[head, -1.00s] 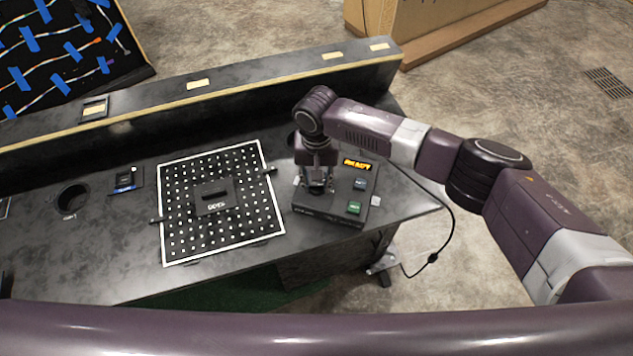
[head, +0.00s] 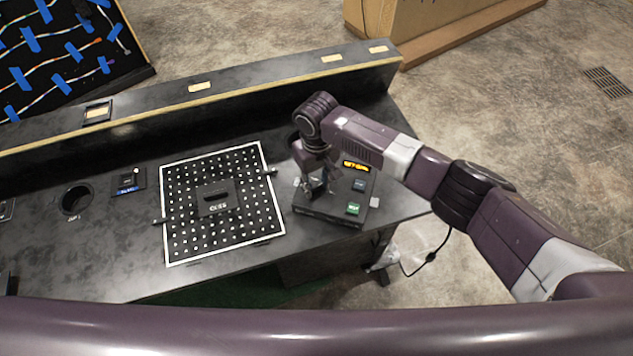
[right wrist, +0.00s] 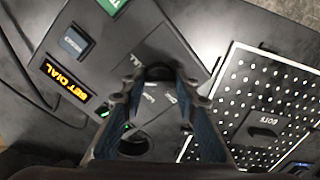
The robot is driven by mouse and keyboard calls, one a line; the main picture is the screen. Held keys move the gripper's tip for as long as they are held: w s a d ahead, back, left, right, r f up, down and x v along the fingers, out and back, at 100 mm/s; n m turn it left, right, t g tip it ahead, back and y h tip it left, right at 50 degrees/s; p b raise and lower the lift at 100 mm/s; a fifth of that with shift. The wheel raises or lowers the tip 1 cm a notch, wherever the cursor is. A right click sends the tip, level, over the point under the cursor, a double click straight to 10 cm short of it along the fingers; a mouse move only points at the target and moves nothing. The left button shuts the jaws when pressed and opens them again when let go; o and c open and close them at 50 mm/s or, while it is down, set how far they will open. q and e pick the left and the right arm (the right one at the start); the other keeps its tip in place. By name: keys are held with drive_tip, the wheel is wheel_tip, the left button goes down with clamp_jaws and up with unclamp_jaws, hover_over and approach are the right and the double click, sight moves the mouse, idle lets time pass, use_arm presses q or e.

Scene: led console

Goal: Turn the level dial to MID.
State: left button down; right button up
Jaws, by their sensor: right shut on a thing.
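The black console (head: 335,217) stands on the right part of the bench, with an orange display (head: 356,167) that reads "SET DIAL" in the right wrist view (right wrist: 68,83). The level dial (right wrist: 158,72) shows as a dark round knob between my right fingertips in the right wrist view; my gripper hides it in the head view. My right gripper (head: 314,190) points down over the left side of the console and is shut on the dial. My left gripper is not in view.
A blue-grey button (head: 359,185) and a green button (head: 353,208) sit on the console, right of my gripper. A white-dotted board (head: 180,245) with a dark block (head: 216,198) lies to the left. A raised ledge (head: 240,87) runs along the back.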

sight(316, 187)
drive_tip(key=shift+n, duration=1.7)
drive_tip(key=shift+p, duration=0.3)
drive_tip(key=o, duration=1.1)
drive_tip(key=shift+r, duration=0.1)
wheel_tip(316, 187, up, 12)
drive_tip(key=shift+f, duration=0.1)
